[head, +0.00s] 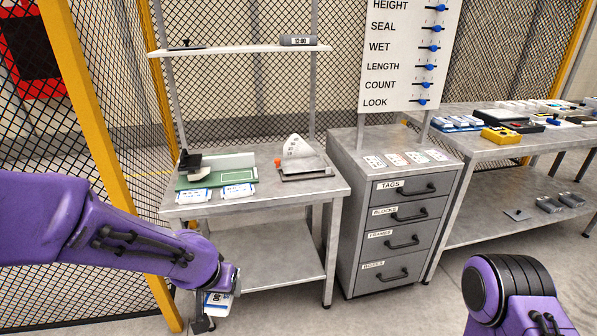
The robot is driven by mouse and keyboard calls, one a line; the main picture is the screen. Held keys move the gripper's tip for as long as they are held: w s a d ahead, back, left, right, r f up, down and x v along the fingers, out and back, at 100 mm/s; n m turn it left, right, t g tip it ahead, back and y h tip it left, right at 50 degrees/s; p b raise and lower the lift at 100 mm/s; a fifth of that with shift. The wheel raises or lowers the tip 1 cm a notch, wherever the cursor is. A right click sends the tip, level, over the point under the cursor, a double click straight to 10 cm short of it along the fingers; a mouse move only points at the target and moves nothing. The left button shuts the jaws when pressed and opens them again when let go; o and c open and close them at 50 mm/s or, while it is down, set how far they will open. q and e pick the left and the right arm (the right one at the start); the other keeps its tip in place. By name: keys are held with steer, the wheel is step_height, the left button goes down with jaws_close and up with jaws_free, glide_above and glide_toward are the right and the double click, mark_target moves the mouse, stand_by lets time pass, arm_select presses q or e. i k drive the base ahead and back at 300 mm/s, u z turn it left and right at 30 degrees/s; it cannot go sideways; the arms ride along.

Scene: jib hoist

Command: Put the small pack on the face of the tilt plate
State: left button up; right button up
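The tilt plate (312,167) is a grey plate on the right half of the small table, with a white fan-shaped scale (296,147) standing at it and an orange knob at its left. My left gripper (214,311) is low at the bottom of the head view, in front of the table and below its top. It appears shut on a small white and blue pack (218,301) with dark print; the gripper hides part of it. Two similar white and blue packs, a left one (194,196) and a right one (238,191), lie at the table's front edge. My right gripper is out of view.
A green board with a black device (190,163) fills the table's left half. A shelf (240,49) hangs above. A grey drawer cabinet (400,225) stands right of the table, with a sign board above it. A yellow-posted mesh fence is close on the left.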

mark_target(297, 165)
steer(key=z, duration=0.3)
steer(key=i, duration=1.2)
steer(key=z, duration=0.2)
